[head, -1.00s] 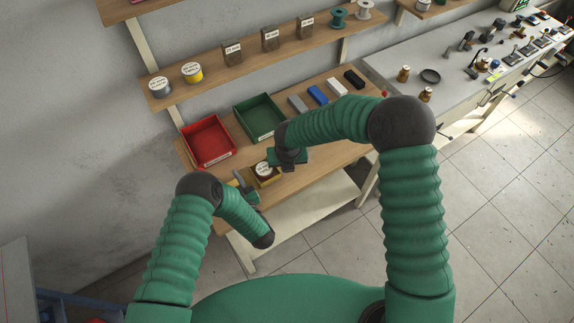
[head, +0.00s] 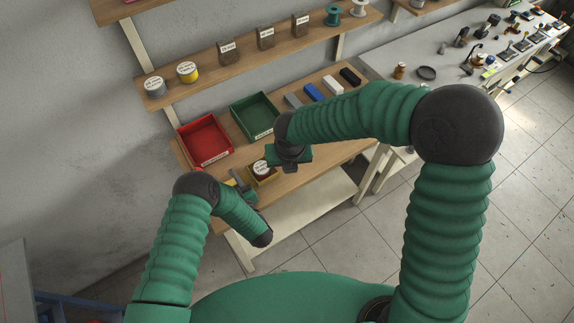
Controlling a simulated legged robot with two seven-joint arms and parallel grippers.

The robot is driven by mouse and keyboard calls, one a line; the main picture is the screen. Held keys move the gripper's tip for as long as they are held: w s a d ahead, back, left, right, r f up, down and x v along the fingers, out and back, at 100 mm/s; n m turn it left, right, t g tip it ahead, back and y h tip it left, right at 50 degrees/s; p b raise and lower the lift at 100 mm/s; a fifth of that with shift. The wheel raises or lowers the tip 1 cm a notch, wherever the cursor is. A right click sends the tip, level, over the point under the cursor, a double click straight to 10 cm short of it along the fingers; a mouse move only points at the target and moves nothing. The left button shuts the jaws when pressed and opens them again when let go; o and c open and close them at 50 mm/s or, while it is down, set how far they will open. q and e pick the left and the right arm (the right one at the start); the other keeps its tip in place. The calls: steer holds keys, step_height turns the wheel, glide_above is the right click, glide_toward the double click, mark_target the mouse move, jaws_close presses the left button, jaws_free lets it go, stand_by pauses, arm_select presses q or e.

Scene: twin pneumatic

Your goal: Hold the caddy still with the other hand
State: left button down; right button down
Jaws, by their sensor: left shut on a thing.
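My right gripper (head: 287,164) is just right of and above the caddy, pointing down. Its fingertips are dark and small, so I cannot tell whether they are open. My right wrist hides part of the bench behind it.
A red bin (head: 205,140) and a green bin (head: 253,116) stand behind the caddy. Several coloured blocks, including a blue one (head: 314,92), lie at the back right. A shelf (head: 209,80) with spools and boxes hangs above. A grey table (head: 405,48) adjoins on the right.

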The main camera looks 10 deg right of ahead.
arm_select(q)
steer(key=c, duration=0.6)
jaws_free()
steer(key=shift+c, duration=0.2)
